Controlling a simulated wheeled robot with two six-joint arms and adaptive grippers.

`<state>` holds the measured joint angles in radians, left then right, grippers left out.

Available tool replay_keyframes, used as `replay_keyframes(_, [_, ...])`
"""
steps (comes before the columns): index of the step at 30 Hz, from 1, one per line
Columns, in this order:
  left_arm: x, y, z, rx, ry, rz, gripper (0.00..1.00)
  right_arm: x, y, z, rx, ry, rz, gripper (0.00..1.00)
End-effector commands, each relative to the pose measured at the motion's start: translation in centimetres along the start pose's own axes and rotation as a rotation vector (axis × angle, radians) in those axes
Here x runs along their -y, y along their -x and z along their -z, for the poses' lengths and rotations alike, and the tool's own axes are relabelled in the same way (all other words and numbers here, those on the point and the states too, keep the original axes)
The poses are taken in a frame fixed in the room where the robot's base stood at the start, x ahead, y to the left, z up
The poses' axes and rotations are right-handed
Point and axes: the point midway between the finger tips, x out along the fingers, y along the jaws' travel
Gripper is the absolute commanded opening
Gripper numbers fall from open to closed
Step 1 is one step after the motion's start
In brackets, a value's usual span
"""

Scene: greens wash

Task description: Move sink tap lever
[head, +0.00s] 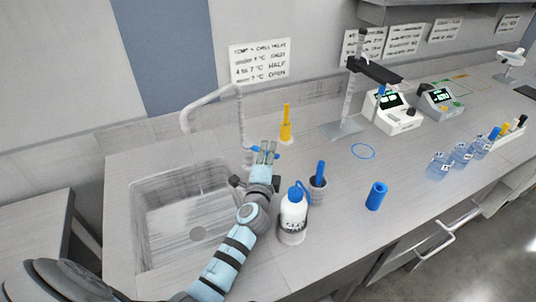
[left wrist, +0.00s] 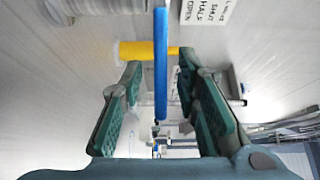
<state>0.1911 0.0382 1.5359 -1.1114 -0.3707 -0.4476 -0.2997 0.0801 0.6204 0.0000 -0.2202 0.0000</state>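The sink tap (head: 240,115) has a grey gooseneck spout that arches over the basin. Its blue lever (head: 279,156) shows at the foot of the tap, partly hidden by my left gripper (head: 267,150). In the left wrist view the blue lever (left wrist: 161,70) stands as a long bar between the two dark green fingers of my left gripper (left wrist: 160,105). The fingers are apart, with a visible gap on each side of the lever. My right gripper is in neither view.
The sink basin (head: 190,222) lies left of my left arm. A yellow object (head: 286,126) stands behind the lever. A white wash bottle (head: 293,217) and a grey cup (head: 317,190) stand close right of the arm. A blue cylinder (head: 376,196) is farther right.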

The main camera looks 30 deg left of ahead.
Motion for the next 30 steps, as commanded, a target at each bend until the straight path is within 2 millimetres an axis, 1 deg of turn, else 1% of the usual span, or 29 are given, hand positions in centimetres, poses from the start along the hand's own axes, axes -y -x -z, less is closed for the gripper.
replay_keyframes(2, [0.0,0.1,0.0,0.0,0.0,0.0,0.29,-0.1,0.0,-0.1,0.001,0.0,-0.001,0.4])
replay_keyframes(5, [0.0,1.0,0.0,0.0,0.001,0.0,0.29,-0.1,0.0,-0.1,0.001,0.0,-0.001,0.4])
replay_keyframes(8, [-0.1,3.1,0.0,0.0,0.002,-0.002,0.29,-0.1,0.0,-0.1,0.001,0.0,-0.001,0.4])
replay_keyframes(12, [-0.1,7.2,0.0,0.0,0.002,-0.003,0.29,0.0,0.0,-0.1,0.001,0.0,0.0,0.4])
replay_keyframes(15, [-0.1,9.7,-0.1,0.001,0.003,-0.003,0.29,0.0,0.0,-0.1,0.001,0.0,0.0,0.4])
replay_keyframes(18, [-0.1,11.3,0.0,0.0,0.002,-0.002,0.29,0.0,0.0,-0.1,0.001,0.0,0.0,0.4])
replay_keyframes(21, [0.0,12.0,-0.1,0.001,0.0,-0.001,0.29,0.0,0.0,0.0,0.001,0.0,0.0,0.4])
replay_keyframes(30, [0.0,12.1,-0.1,0.001,0.0,0.0,0.29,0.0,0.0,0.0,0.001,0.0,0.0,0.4])
